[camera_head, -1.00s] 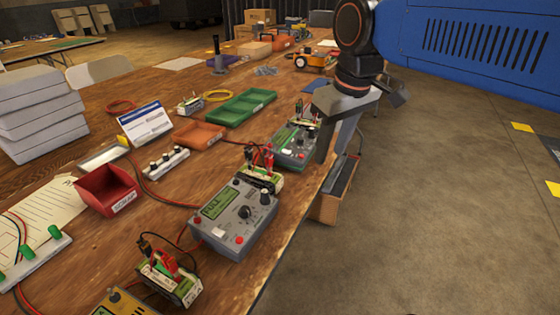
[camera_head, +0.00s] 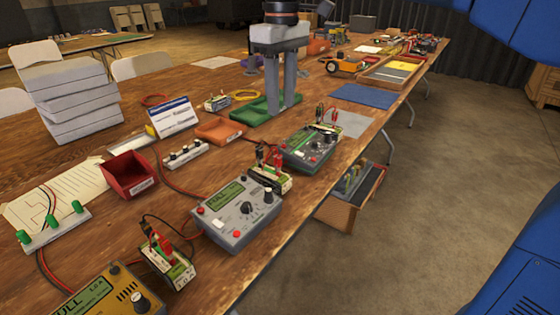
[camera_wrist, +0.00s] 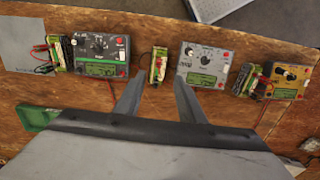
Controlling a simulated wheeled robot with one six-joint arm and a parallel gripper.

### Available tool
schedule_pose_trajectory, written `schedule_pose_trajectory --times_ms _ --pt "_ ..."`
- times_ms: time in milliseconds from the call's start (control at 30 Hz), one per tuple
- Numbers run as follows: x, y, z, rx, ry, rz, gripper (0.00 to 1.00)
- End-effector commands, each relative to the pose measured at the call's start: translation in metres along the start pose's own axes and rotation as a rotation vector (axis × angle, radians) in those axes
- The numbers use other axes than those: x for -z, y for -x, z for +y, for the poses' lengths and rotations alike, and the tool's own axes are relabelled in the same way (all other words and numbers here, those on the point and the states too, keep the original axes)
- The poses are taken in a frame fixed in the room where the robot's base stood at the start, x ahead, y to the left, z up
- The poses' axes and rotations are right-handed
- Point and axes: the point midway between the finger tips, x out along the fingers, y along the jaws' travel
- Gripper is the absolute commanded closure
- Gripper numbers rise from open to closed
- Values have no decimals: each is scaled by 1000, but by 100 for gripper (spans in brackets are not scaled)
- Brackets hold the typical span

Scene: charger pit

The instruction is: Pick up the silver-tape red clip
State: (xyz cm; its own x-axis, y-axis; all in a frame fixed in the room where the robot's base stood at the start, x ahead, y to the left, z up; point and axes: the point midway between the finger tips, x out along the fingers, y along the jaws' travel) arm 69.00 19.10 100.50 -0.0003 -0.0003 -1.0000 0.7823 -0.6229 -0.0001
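Red clips sit beside black clips on battery packs along the table. In the head view, one red clip (camera_head: 165,247) is on the near pack (camera_head: 180,270). Another red clip (camera_head: 279,161) is on the middle pack (camera_head: 272,179), and another (camera_head: 334,114) is on the far pack (camera_head: 325,128). I cannot make out silver tape on any clip. My gripper (camera_head: 281,112) points down above the green tray (camera_head: 262,108), open and empty. In the wrist view, the middle pack (camera_wrist: 158,65) appears between the gripper fingers (camera_wrist: 158,85), apart from them. The clip details there are too small.
Chargers stand beside the packs: dark grey-green (camera_head: 309,147), grey (camera_head: 236,215) and yellow (camera_head: 105,293). A red scrap bin (camera_head: 130,175), orange tray (camera_head: 219,131) and white sign (camera_head: 172,117) stand left. A blue mat (camera_head: 365,98) lies at the right edge. Thin wires cross the table.

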Motion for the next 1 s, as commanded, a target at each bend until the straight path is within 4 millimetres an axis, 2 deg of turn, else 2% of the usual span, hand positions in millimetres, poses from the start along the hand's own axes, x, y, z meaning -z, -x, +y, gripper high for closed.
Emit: schedule_pose_trajectory --times_ms 100,500,833,1000 --pt "-1 -23 0 1 -1 -4 64" --pt "0 -89 0 0 -1 -1 64" --pt "3 -112 1 1 -1 -2 64" --pt "12 -134 2 1 -1 -2 64"
